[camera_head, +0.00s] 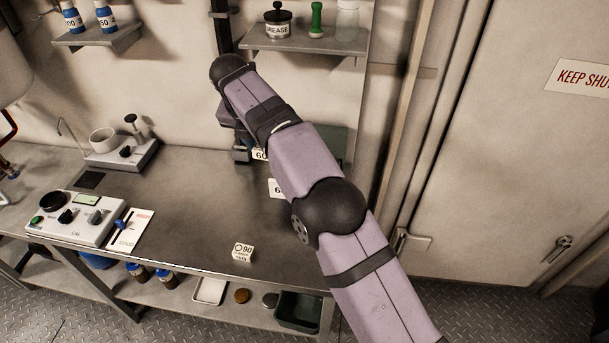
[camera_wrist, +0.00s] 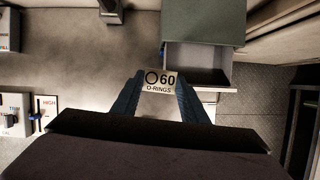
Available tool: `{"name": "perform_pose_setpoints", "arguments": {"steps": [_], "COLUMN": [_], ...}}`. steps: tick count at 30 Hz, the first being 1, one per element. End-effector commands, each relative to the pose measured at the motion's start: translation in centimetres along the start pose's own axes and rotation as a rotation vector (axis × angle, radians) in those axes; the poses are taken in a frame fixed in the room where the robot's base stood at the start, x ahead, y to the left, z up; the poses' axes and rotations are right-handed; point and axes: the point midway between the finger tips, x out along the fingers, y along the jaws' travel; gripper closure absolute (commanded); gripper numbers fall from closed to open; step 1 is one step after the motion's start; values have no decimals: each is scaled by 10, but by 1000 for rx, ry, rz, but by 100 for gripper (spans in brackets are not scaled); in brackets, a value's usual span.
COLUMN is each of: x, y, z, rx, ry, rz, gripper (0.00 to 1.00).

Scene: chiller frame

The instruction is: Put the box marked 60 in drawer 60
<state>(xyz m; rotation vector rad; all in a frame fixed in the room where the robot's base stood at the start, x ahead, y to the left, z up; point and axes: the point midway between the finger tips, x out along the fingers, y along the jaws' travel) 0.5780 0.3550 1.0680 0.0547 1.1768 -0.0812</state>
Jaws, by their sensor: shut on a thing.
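The box marked 60 O-RINGS (camera_wrist: 160,80) is gripped between the blue fingers of my gripper (camera_wrist: 160,92), its label facing the wrist camera. In the head view the box (camera_head: 260,155) shows partly behind my arm. An open drawer (camera_wrist: 197,60) extends from a grey-green cabinet (camera_wrist: 205,22), just right of the box in the wrist view; its visible inside looks empty. In the head view a white label starting with 6 (camera_head: 276,188) shows beside my arm, which hides its rest and most of the cabinet. I cannot tell the box's height above the bench.
A box marked 90 (camera_head: 243,252) stands near the bench's front edge. A control panel (camera_head: 75,218) and a HIGH-marked slider card (camera_head: 130,229) are at left. A small device (camera_head: 122,155) stands at the back. The bench middle (camera_head: 190,200) is clear. A shelf (camera_head: 300,43) hangs above.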

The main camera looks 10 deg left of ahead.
Motion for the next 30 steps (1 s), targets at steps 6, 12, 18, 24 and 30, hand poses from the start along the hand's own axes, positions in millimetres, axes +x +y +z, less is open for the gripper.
{"name": "perform_pose_setpoints", "arguments": {"steps": [6, 12, 18, 24, 30], "x": [-20, -24, -24, -1, 26], "y": [-36, -64, -104, -125, -122], "z": [29, 38, 44, 30, 10], "rx": [58, 97, 142, 116, 47], "ry": [1, 1, 3, 3, 3], "rz": [-25, -41, -61, -50, -21], "gripper": [85, 85, 85, 85, 85]}}
